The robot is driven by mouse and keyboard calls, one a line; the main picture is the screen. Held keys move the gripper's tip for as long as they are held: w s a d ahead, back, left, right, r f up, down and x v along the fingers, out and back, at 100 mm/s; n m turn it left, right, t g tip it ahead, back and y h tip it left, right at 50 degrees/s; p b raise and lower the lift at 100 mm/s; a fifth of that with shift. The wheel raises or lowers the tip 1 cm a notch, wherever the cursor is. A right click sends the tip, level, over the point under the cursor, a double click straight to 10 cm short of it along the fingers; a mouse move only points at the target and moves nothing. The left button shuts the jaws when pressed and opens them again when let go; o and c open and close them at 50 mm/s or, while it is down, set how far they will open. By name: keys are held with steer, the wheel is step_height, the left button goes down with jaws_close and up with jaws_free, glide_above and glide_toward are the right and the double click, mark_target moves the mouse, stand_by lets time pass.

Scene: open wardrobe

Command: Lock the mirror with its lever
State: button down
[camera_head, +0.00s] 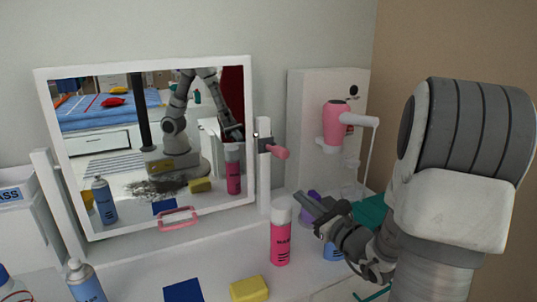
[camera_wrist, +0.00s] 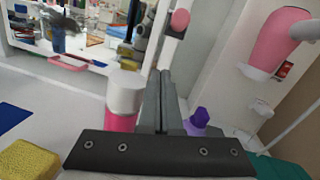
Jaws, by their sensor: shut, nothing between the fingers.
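The tilting mirror (camera_head: 240,68) has a white frame and stands between two white posts on the dresser, with a pink handle (camera_head: 178,218) at its lower edge. The pink-ended lever (camera_head: 274,151) sits on the right post (camera_head: 264,190), beside the mirror's right edge. The lever's round pink end also shows at the top of the wrist view (camera_wrist: 180,20). My gripper (camera_head: 303,202) is shut and empty, below and to the right of the lever, apart from it. Its fingers (camera_wrist: 162,95) point toward the post in the wrist view.
A pink spray can (camera_head: 281,238) with a white cap stands left of my gripper. A purple-capped bottle (camera_wrist: 199,118) is on its right. A yellow sponge (camera_head: 249,289) and blue cloth (camera_head: 184,291) lie in front. A pink hair dryer (camera_head: 336,125) hangs at the right.

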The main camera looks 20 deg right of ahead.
mark_target(276, 151)
steer(key=w+r+m+h+b, duration=0.1)
steer(key=w+r, duration=0.3)
steer(key=w, duration=0.6)
steer(key=shift+d, duration=0.4)
steer(key=shift+r+h, duration=0.2)
steer(key=shift+h, duration=0.2)
steer(key=shift+r+p, duration=0.25)
steer(key=shift+p, duration=0.6)
